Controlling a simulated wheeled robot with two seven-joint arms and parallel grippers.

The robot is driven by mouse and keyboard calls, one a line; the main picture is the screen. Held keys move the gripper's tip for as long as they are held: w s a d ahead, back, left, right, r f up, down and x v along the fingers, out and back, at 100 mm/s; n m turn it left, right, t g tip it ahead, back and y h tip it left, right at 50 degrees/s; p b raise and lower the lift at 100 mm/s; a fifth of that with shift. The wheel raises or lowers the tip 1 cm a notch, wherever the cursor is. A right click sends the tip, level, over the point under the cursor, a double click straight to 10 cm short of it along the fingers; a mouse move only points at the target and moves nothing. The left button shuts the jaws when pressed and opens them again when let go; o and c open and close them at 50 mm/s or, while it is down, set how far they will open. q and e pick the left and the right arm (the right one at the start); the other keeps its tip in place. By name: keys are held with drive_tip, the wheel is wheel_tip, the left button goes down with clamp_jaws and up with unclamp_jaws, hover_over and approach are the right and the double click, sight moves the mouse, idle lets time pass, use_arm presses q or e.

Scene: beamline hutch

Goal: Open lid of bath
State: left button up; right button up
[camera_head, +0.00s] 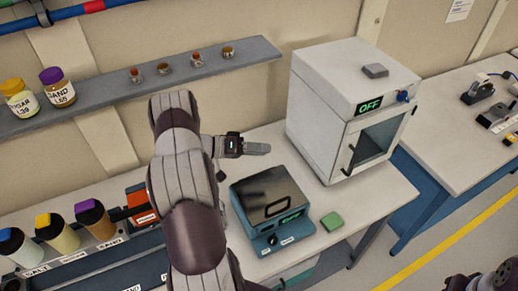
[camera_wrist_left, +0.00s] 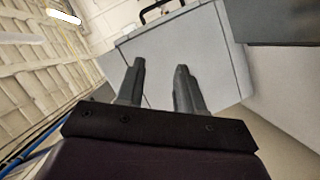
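The bath (camera_head: 266,238) is a teal box on the white bench, with a lit green display and a knob on its front. Its dark lid (camera_head: 268,187) lies closed on top, with a black bar handle (camera_head: 278,206) near the front edge. My left gripper (camera_head: 268,149) is above and behind the bath, apart from the lid, pointing right. In the left wrist view its two fingers (camera_wrist_left: 160,67) are spread with nothing between them. Only a dark piece of my right arm shows at the bottom right corner of the head view.
A white oven (camera_head: 322,120) with an "OFF" display stands right of the bath; it also shows in the left wrist view (camera_wrist_left: 205,50). A green block (camera_head: 332,221) lies beside the bath. A wall shelf (camera_head: 110,94) holds jars. Several bottles (camera_head: 95,219) stand at left.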

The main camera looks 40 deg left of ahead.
use_arm(q)
drive_tip(key=b+v, duration=0.5)
drive_tip(key=v, duration=0.7)
drive_tip(key=shift+s+a, duration=0.2)
drive_tip(key=shift+s, duration=0.05)
